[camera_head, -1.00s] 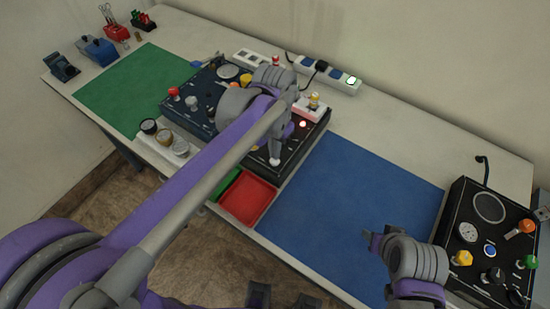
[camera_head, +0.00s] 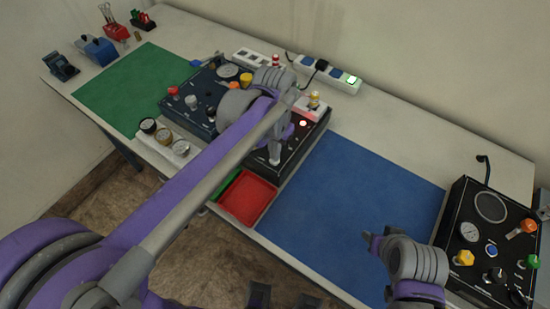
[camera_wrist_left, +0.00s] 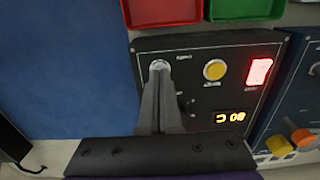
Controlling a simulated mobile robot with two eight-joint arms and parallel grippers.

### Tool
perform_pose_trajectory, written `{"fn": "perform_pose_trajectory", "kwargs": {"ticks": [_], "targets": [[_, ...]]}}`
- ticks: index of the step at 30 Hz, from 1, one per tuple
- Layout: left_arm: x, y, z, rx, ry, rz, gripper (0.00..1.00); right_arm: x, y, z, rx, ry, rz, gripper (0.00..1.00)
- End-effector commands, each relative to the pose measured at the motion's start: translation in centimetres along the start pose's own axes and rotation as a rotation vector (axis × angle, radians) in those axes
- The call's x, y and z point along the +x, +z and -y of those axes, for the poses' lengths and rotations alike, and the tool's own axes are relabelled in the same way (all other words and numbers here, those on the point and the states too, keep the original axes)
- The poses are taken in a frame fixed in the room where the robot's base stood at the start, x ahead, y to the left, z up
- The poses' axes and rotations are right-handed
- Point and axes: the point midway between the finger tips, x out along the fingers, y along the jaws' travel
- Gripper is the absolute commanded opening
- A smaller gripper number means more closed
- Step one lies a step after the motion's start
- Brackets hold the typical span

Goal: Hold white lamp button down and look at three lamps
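My left gripper (camera_head: 275,158) is shut, its fingers together and pointing down at the near right corner of the black panel (camera_head: 310,138). In the left wrist view its fingertips (camera_wrist_left: 160,72) meet the whitish round button (camera_wrist_left: 160,64), partly covering it; how far it is pressed cannot be told. The wrist view also shows a lit red rectangle (camera_wrist_left: 259,72), a yellow round piece (camera_wrist_left: 215,70) and an orange digit display (camera_wrist_left: 231,117). My arm hides much of the panel. My right gripper (camera_head: 374,241) hovers over the blue mat, its opening unclear.
A red tray (camera_head: 248,198) and a green tray (camera_head: 228,184) lie at the panel's near side. The blue mat (camera_head: 345,190) is clear. Another black box with knobs (camera_head: 490,235) stands right. A power strip (camera_head: 342,79) with a green-lit switch lies behind.

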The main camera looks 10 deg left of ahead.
Motion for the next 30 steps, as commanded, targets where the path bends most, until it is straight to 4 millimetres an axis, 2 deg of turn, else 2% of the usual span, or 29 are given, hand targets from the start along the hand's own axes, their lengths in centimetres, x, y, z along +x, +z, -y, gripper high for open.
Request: {"fn": "perform_pose_trajectory", "kwargs": {"ticks": [15,30], "targets": [[1.11,0.01,0.01,0.000,0.000,0.000,0.00,0.64,0.57,0.00,0.000,0.000,0.004,0.50],[1.03,0.00,0.00,0.000,0.000,0.000,0.00,0.58,0.52,0.00,0.000,0.000,0.004,0.50]]}}
